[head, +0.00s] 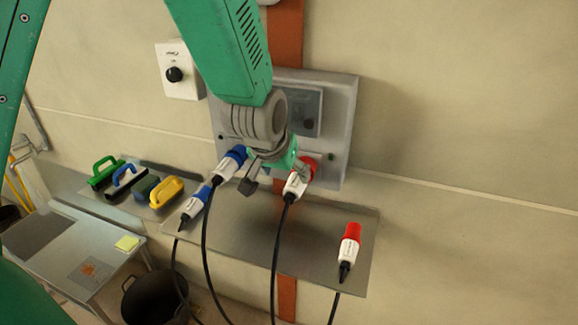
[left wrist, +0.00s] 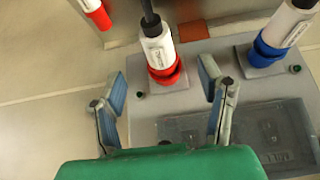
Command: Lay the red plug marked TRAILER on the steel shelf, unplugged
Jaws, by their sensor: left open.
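A white plug with a red collar (head: 299,182) sits in the red socket at the lower right of the grey wall panel, its black cable hanging down. It shows in the left wrist view (left wrist: 158,50), with lettering too small to read surely. My left gripper (head: 274,178) is open in front of the panel, beside this plug. In the left wrist view the spread fingers (left wrist: 162,88) stand either side of the plug's red end, apart from it. The steel shelf (head: 270,235) lies below the panel. A second red-and-white plug (head: 350,250) lies at its right end.
A blue plug (head: 230,164) is in the panel's left socket, and another blue plug (head: 195,203) lies on the shelf's left end. Coloured-handled tools (head: 166,192) stand further left. Black cables hang in front of the shelf. The shelf's middle is clear.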

